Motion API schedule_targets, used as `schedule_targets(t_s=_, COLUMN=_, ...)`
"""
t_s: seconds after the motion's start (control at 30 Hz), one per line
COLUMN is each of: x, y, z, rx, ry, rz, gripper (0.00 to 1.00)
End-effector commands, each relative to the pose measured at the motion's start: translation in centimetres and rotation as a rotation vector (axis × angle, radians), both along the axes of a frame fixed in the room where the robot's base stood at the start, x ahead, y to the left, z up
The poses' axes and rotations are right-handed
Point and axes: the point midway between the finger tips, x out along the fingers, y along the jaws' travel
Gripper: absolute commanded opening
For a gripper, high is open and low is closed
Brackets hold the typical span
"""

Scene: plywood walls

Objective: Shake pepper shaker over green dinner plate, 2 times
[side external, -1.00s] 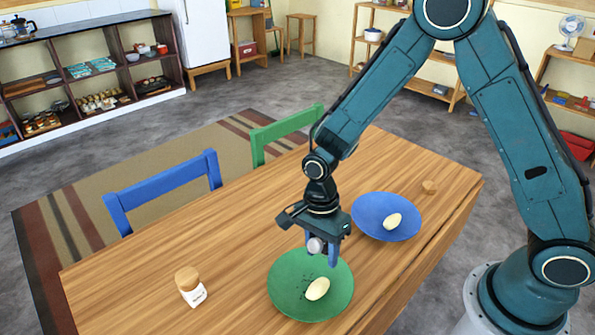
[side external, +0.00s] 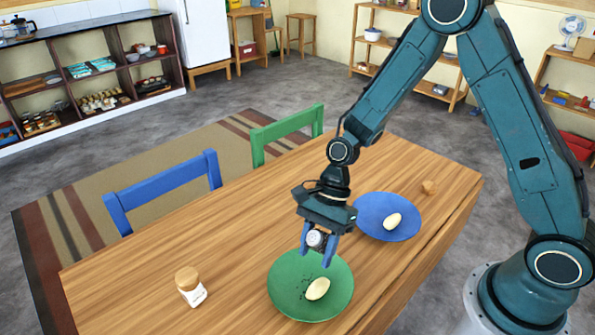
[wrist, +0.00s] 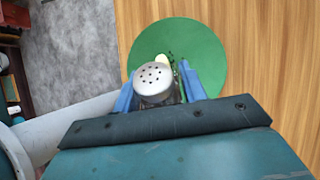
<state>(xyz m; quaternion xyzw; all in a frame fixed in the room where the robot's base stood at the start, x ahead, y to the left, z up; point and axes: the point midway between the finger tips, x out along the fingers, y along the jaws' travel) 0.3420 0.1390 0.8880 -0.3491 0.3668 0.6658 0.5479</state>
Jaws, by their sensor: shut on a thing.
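The green dinner plate (side external: 310,303) lies on the wooden table with a pale oval food item (side external: 317,289) and dark specks on it. My gripper (side external: 317,246) is above the back part of the green plate, its blue fingers shut on the pepper shaker (side external: 315,238). In the wrist view the shaker's round silver cap with dark holes (wrist: 154,78) sits between the fingers, with the green plate (wrist: 205,50) behind it. The shaker's body is mostly hidden by the gripper.
A blue plate (side external: 371,230) with a similar pale item stands right of my gripper. A small wooden piece (side external: 429,187) is at the far right. Blue and green chairs line the far side.

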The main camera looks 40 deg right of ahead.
Motion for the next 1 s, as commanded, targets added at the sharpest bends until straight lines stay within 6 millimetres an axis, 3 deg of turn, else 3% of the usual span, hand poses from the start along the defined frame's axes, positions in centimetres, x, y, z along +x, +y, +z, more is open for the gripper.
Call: schedule_targets(t_s=1.0, x=0.0, y=2.2, z=2.7, rx=0.572, ry=0.001, rz=-0.003, gripper=0.15)
